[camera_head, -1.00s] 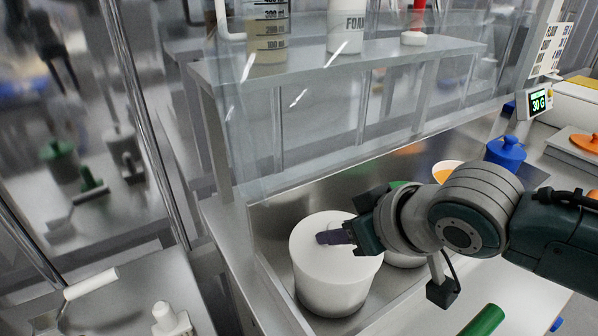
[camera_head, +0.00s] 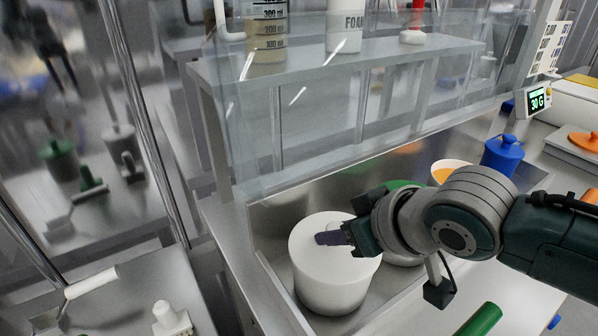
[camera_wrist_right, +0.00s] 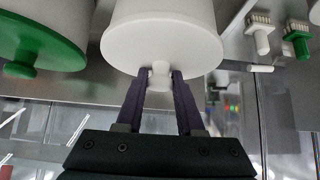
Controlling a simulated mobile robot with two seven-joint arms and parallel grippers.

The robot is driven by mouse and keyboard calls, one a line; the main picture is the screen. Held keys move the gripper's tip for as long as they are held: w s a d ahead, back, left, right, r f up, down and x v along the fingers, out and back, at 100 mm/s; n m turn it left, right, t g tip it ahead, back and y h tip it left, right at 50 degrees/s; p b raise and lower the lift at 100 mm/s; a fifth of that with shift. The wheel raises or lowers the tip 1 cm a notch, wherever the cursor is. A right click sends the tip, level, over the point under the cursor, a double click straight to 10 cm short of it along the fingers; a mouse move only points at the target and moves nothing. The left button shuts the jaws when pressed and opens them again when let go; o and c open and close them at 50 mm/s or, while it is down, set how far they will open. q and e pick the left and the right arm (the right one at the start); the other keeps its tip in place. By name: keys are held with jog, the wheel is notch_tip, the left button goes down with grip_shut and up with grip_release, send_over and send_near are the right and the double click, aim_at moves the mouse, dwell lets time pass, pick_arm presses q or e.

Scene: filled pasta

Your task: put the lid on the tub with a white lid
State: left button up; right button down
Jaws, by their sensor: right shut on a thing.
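The white tub (camera_head: 330,290) stands in the steel bin, left of centre in the head view. The white lid (camera_head: 302,235) is at its mouth, roughly level. In the wrist view the lid (camera_wrist_right: 200,60) lies against the tub (camera_wrist_right: 165,12) with no clear gap, though I cannot tell if it is fully seated. My right gripper (camera_head: 324,238) reaches in from the right over the lid. In the wrist view its fingers (camera_wrist_right: 158,84) are shut on the lid's small white knob (camera_wrist_right: 160,70). My left gripper is out of view.
A green-lidded tub (camera_wrist_right: 45,45) stands beside the white one, mostly behind my arm in the head view. A clear guard and shelf (camera_head: 340,65) rise behind the bin. A blue lidded pot (camera_head: 502,155) and an orange-filled bowl (camera_head: 445,171) are farther right.

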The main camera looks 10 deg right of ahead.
jog(key=shift+c, duration=2.2)
grip_release()
jog(key=o, duration=0.4)
jog(key=shift+o, duration=0.2)
notch_tip(320, 180, up, 4)
jog(key=p, duration=0.4)
jog(key=shift+r+p, duration=1.55)
jog(key=shift+p, duration=0.2)
